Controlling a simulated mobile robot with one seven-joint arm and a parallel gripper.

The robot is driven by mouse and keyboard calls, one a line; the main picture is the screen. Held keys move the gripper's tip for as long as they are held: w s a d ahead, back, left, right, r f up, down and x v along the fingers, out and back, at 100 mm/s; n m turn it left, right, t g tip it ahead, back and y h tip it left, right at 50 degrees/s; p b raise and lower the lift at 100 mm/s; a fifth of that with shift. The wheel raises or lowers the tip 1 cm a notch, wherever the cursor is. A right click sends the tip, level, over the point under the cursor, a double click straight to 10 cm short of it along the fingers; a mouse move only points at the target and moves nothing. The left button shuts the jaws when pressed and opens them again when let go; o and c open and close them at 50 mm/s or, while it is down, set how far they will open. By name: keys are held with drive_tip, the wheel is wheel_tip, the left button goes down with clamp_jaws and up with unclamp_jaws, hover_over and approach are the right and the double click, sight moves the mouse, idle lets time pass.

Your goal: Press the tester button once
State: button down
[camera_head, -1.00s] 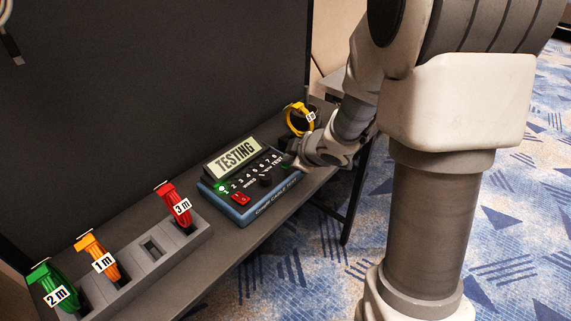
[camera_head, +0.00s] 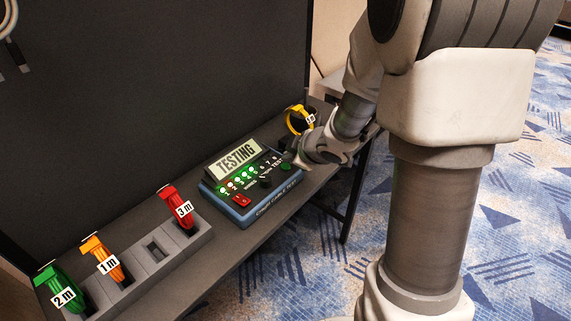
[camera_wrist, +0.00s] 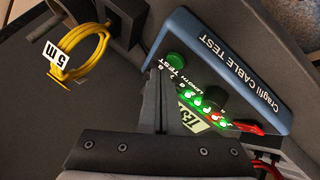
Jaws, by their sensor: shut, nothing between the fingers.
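The blue cable tester (camera_head: 240,209) lies on the dark table, and its display (camera_head: 236,155) reads "TESTING". Several of its numbered lights glow green. Its round green button (camera_wrist: 177,60) shows uncovered in the wrist view, beside the "LENGTH TEST" lettering; it also shows at the tester's right end in the head view (camera_head: 286,166). A dark knob (camera_wrist: 212,100) and a red switch (camera_head: 241,201) are on the same panel. My gripper (camera_wrist: 165,82) is shut and empty, over the tester's panel close to the green button. Its fingers hide part of the panel and display.
A yellow 5 m cable (camera_wrist: 85,55) hangs coiled in a holder beyond the tester. A grey rack (camera_head: 155,262) at left holds green, orange and red cables, with one empty slot. A dark panel (camera_head: 150,80) rises behind the table.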

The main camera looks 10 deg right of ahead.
sight(289, 169)
drive_tip(key=shift+r, duration=0.1)
wheel_tip(289, 169, up, 5)
drive_tip(key=p, duration=0.5)
idle(0.7)
drive_tip(key=s+d+r+m+h, duration=0.5)
drive_tip(key=s+r+m, duration=0.35)
drive_tip(key=r, duration=0.45)
drive_tip(key=s+a+r+m+g+y+p, duration=0.1)
drive_tip(key=s+a+r+m+g, duration=0.15)
drive_tip(key=s, duration=0.65)
drive_tip(key=s+a+r+m+g+y, duration=0.1)
drive_tip(key=s+a+m, duration=0.15)
drive_tip(key=s, duration=0.65)
wheel_tip(289, 169, up, 12)
drive_tip(key=p, duration=1.2)
drive_tip(key=shift+w+a+n, duration=0.3)
drive_tip(key=shift+n, duration=0.15)
